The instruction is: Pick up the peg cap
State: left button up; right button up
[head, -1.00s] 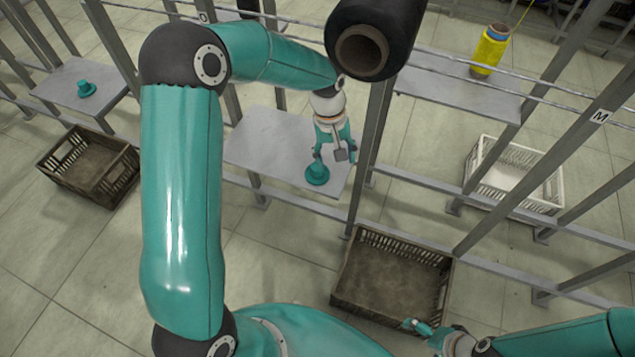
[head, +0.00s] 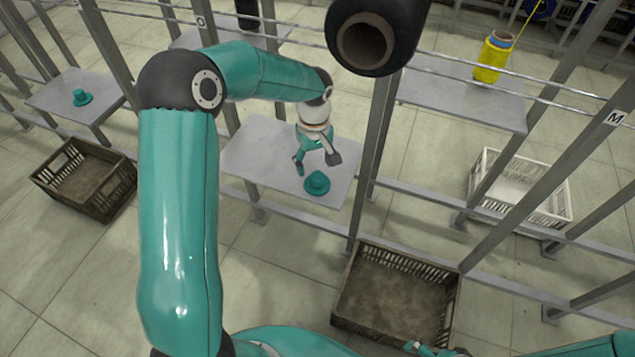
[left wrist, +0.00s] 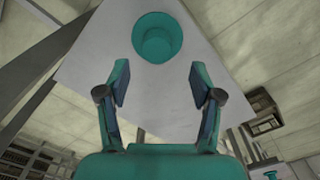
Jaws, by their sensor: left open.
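A teal peg cap (head: 317,183) with a wide brim sits upright on the grey shelf plate (head: 262,150) near its front right corner. My left gripper (head: 317,163) is open and empty, just behind the cap in the head view and apart from it. In the left wrist view the cap (left wrist: 157,37) lies beyond the fingertips, roughly centred between the two open fingers (left wrist: 159,82). A second teal cap (head: 81,98) sits on another plate at the far left. Of my right gripper, only a small part shows at the bottom edge of the head view, so its jaws cannot be judged.
Metal posts (head: 375,130) and thin rails frame the shelf. A brown crate (head: 350,318) stands below, another (head: 120,195) at left, a white crate (head: 560,190) at right. A yellow bobbin (head: 490,62) stands on the right plate. A dark cylinder (head: 405,30) fills the top foreground.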

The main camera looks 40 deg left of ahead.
aim_at(318, 177)
pick_arm(q)
jog(key=f, duration=0.3)
jog(key=d+f, duration=0.1)
jog(key=f, duration=0.1)
jog(key=shift+s+f+b, duration=0.1)
jog(key=shift+f+b, duration=0.2)
jog(key=shift+b, duration=0.05)
jog(key=c, duration=1)
